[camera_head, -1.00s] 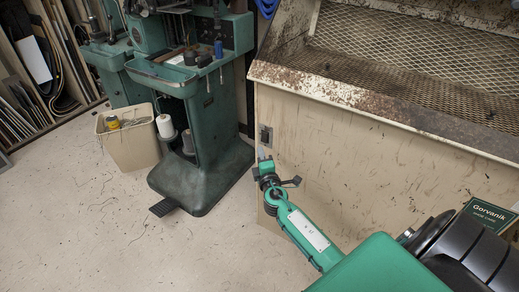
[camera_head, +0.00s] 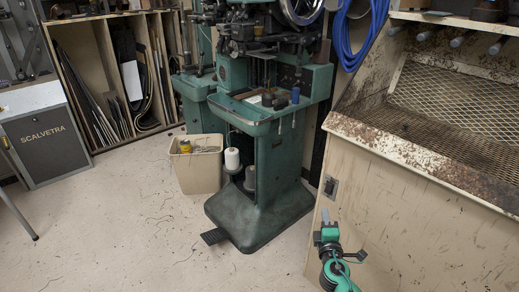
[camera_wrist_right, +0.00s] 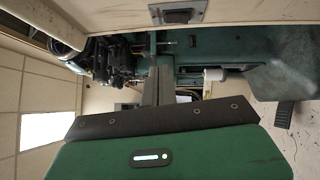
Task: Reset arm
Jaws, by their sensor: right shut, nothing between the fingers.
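My right gripper (camera_head: 325,216) is at the lower right of the head view, in front of the beige side panel of the dust-stained cabinet (camera_head: 408,225). Its thin grey fingers point up in the picture, are shut and hold nothing. In the right wrist view the shut fingers (camera_wrist_right: 157,86) show beyond my green and black gripper body. A dark switch (camera_head: 330,186) is on the cabinet panel just above the fingertips in the head view; it shows at the top of the wrist view (camera_wrist_right: 177,15). My left gripper is not in view.
The green stitching machine (camera_head: 268,130) stands left of the cabinet, with a foot pedal (camera_head: 214,236) at its base. A beige bin (camera_head: 197,166) stands beside it. A grey Scalvetra cabinet (camera_head: 40,143) and a rack (camera_head: 98,70) are further left. The left floor is mostly clear.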

